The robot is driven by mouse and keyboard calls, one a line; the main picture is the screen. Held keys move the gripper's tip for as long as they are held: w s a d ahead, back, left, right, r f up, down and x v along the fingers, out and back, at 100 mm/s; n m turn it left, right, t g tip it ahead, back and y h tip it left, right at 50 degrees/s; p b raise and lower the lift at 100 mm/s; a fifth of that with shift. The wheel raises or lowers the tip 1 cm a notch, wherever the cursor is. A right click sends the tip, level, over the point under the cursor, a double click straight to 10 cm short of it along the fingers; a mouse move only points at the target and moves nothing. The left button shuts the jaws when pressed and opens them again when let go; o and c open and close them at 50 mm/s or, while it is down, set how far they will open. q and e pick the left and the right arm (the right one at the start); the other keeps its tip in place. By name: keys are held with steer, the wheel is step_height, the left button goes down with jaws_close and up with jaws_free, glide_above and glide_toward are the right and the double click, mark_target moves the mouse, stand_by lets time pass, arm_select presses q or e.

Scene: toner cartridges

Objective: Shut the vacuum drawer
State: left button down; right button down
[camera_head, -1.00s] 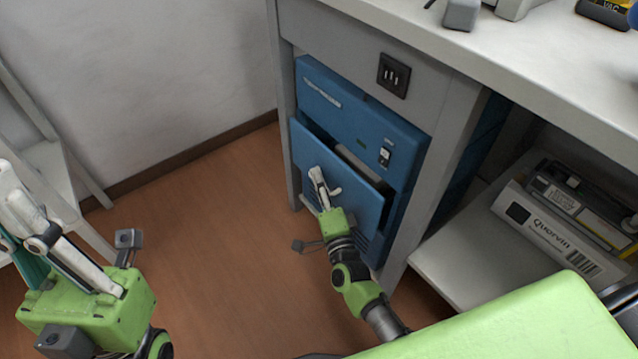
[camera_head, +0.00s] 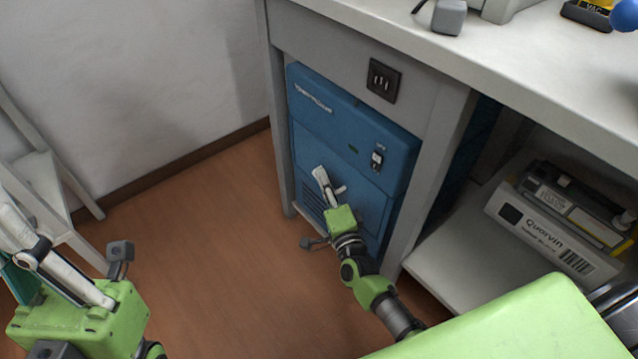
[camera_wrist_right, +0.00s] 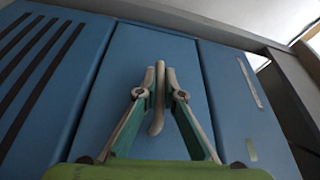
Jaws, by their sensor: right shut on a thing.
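The vacuum is a blue unit (camera_head: 340,112) set into the grey bench. Its drawer front (camera_head: 312,158), with dark vent slots low down, sits about flush with the upper panel in the head view, and I see no open gap above it. My right gripper (camera_head: 320,173) is at the drawer front. In the right wrist view the fingertips (camera_wrist_right: 160,75) are closed together on the pale curved handle (camera_wrist_right: 157,118). My left gripper (camera_head: 22,250) is at the left edge, far from the drawer; its tips are cut off.
A power socket (camera_head: 384,80) is above the vacuum. A grey bench leg (camera_head: 430,190) stands right of it. A shelf further right holds a Quorvin box (camera_head: 540,235). A pale frame (camera_head: 45,180) stands at the left. The brown floor before the vacuum is clear.

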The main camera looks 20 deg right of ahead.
steer(key=c, duration=2.2)
jaws_free()
steer(key=shift+d, duration=0.3)
steer(key=shift+o, duration=0.2)
steer(key=s, duration=1.2)
steer(key=shift+a+f, duration=0.35)
steer(key=shift+f, duration=0.1)
steer(key=shift+w, duration=0.1)
